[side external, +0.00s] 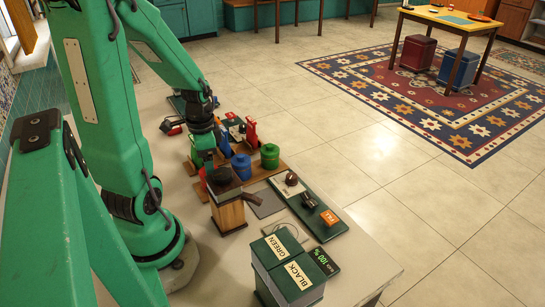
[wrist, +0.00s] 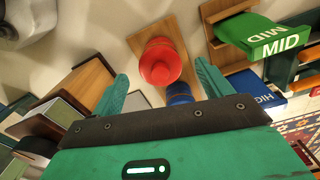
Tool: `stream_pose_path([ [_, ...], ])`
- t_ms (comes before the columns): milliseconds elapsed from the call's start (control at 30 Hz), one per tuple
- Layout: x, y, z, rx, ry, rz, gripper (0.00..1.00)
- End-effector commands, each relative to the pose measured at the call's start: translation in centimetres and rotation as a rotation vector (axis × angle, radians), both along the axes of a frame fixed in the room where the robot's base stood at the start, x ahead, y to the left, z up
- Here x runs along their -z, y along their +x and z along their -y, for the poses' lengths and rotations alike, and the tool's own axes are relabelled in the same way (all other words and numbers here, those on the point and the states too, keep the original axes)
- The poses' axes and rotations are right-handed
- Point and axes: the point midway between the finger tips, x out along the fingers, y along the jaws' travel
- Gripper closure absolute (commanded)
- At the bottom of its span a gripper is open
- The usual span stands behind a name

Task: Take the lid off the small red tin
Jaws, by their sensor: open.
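The small red tin (wrist: 160,64) stands on a wooden board (wrist: 127,40) in the wrist view, seen from above with its round lid and knob on. My gripper (wrist: 161,76) is open, with one green finger on each side of the red tin in the picture; neither finger visibly touches it. A blue tin (wrist: 179,93) shows just behind the red one, partly hidden by my gripper. In the side view my gripper (side external: 207,163) hangs over the board, and only a sliver of red (side external: 203,178) shows beside it. The blue tin (side external: 241,166) and a green tin (side external: 269,156) stand to its right.
A wooden box with a dark top (side external: 228,213) stands close in front of my gripper. Boxes labelled GREEN and BLACK (side external: 290,272) stand nearer the camera. A green MID piece (wrist: 262,34) sits in a wooden holder. A dark board with knobs (side external: 308,208) lies to the right.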

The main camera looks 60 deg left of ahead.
Motion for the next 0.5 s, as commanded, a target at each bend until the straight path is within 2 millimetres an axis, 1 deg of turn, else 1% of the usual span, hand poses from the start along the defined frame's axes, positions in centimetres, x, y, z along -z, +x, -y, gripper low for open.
stream_pose_path([
  [33, 0.48, -0.04, 0.04, 0.000, -0.003, -0.003, 0.22],
  [200, 1.26, 0.00, 0.01, 0.000, 0.000, 0.000, 0.22],
  [500, 1.35, 0.00, 0.00, 0.000, 0.001, 0.000, 0.22],
])
